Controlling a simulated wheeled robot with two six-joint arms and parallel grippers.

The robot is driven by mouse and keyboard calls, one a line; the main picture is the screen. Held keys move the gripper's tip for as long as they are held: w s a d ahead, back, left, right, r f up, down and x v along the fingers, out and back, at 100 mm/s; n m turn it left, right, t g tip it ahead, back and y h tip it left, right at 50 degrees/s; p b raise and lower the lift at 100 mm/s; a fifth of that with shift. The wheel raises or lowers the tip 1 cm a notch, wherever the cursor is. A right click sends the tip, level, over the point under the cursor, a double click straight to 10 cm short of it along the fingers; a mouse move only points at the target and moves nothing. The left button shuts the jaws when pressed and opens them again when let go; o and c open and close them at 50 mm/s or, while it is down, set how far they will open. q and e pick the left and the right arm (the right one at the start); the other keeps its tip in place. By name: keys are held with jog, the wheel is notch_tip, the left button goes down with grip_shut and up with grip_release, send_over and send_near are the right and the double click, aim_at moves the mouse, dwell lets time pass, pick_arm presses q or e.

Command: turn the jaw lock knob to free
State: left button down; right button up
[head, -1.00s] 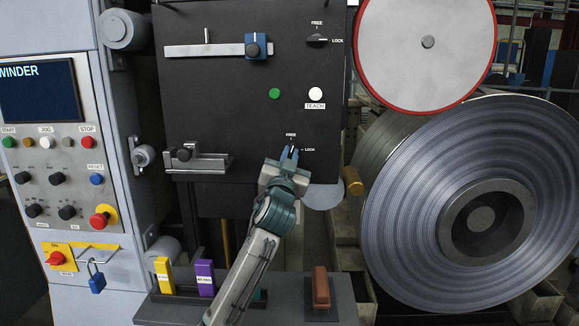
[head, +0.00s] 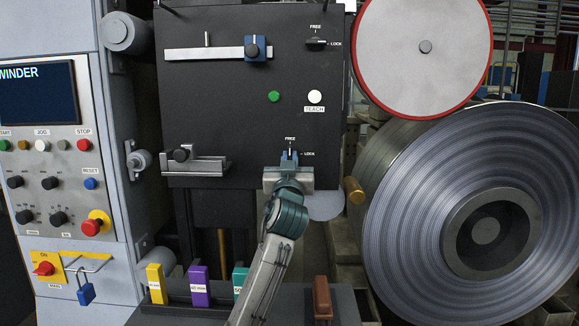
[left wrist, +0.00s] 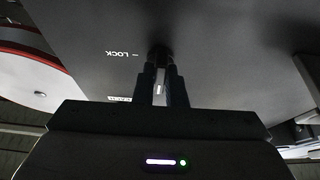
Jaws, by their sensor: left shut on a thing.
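Two knobs marked FREE above and LOCK at the right are on the black panel (head: 235,130). The upper knob (head: 316,44) has its handle lying sideways, towards LOCK. My left gripper (head: 290,156) is shut on the lower knob and hides most of it in the head view. A small white mark between the fingers there stands about upright, below FREE. In the left wrist view the two fingers close around the dark lower knob (left wrist: 161,55), with the LOCK print upside down at the left. My right gripper is not in view.
A green button (head: 273,97) and a white TEACH button (head: 315,97) sit above the gripper. A slide with a blue block (head: 255,48) is at the upper left. A big steel coil (head: 400,215) stands close at the right. Coloured blocks stand below.

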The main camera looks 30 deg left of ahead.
pick_arm(q)
jog(key=shift+f, duration=0.1)
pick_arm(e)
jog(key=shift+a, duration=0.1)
pick_arm(q)
jog(key=c, duration=1.5)
grip_release()
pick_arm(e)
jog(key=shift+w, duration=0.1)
pick_arm(q)
jog(key=v, duration=1)
jog(key=shift+s+d+f+b, duration=0.2)
jog(key=shift+s+b, duration=0.1)
jog(key=shift+b, duration=0.05)
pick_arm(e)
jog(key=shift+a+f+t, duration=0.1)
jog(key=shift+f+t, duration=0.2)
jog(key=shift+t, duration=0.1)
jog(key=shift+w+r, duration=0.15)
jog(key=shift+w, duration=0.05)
